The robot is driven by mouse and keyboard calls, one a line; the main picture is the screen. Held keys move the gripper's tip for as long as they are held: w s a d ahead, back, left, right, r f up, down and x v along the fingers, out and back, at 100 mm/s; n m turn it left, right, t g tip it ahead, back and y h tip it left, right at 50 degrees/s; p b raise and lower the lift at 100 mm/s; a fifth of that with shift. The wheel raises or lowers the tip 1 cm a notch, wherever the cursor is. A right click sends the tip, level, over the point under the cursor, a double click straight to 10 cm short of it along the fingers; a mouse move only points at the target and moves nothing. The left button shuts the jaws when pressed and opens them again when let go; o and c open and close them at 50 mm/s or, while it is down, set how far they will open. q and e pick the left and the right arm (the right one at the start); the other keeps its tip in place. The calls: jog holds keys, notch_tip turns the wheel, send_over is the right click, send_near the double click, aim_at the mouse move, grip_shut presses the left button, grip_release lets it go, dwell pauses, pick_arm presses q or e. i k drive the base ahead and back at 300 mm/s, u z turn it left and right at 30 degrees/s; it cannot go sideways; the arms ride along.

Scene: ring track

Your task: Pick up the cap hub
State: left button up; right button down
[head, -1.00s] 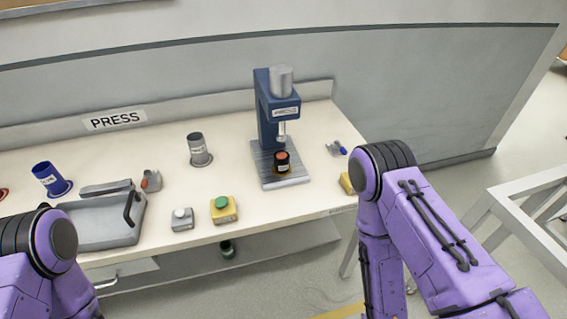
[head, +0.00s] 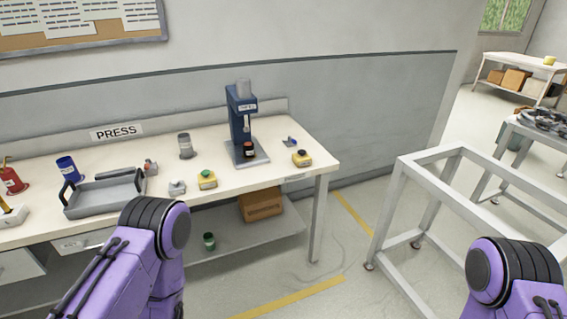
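A small black piece with a red top (head: 249,149), which may be the cap hub, sits on the base plate of the blue press (head: 241,115). The press stands at the right part of the white bench (head: 225,178). My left arm shows at the lower left and my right arm at the lower right, both in front of the bench. Neither gripper is in the picture. No gripper is seen near the press.
A grey tray (head: 72,212), a grey cup (head: 185,146), a blue cup (head: 68,169) and a yellow box with a green button (head: 207,180) are on the bench. A grey metal frame (head: 392,215) stands at the right. A cardboard box (head: 261,205) lies on the lower shelf.

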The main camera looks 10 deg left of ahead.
aim_at(248, 151)
jog(key=z, duration=0.6)
jog(key=i, duration=1.6)
jog(key=u, duration=1.05)
jog(key=i, duration=0.65)
jog(key=u, duration=0.7)
